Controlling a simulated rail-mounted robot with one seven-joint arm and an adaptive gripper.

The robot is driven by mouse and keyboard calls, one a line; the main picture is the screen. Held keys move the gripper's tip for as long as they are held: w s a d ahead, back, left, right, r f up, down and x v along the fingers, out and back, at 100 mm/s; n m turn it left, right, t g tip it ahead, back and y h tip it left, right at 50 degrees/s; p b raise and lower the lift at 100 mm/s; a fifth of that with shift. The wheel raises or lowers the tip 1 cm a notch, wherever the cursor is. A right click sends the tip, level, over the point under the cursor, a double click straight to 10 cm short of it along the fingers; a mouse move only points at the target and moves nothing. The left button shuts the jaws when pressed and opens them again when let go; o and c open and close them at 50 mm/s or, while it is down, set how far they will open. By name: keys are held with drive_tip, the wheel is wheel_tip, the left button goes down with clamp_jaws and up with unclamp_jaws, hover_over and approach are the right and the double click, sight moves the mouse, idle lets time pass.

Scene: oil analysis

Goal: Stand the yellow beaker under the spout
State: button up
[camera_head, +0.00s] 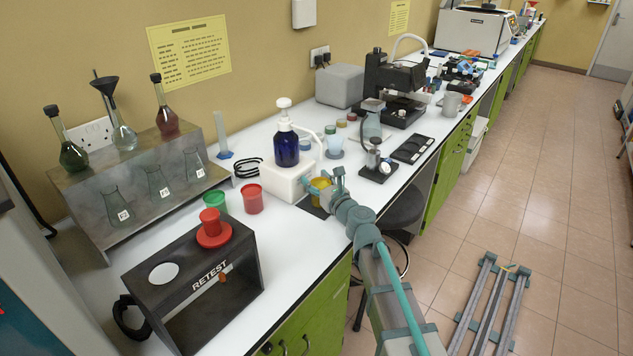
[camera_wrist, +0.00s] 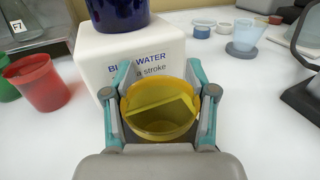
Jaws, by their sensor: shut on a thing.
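The yellow beaker (camera_wrist: 160,125) is between the fingers of my gripper (camera_wrist: 160,85), which is shut on it. In the head view the beaker (camera_head: 320,184) is just in front of the white block (camera_head: 283,181), partly hidden by my gripper (camera_head: 332,183). The beaker looks upright. Whether its base touches the bench cannot be told. A dark blue bottle (camera_head: 286,149) with a white pump top (camera_head: 284,113) stands on the block. Its thin white spout (camera_head: 308,131) reaches out to the right, towards the beaker's side. The spout is out of the wrist view.
A red cup (camera_head: 252,199) and a green cup (camera_head: 214,203) stand left of the block. A dark RETEST stand (camera_head: 240,262) is nearer me. A pale blue cup (camera_head: 333,148) and a metal device on a black base (camera_head: 377,171) stand to the right.

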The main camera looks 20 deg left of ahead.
drive_tip(key=shift+f, duration=0.15)
drive_tip(key=o, duration=1.1)
drive_tip(key=shift+r, duration=0.25)
drive_tip(key=b+v, duration=0.1)
drive_tip(key=v, duration=1.1)
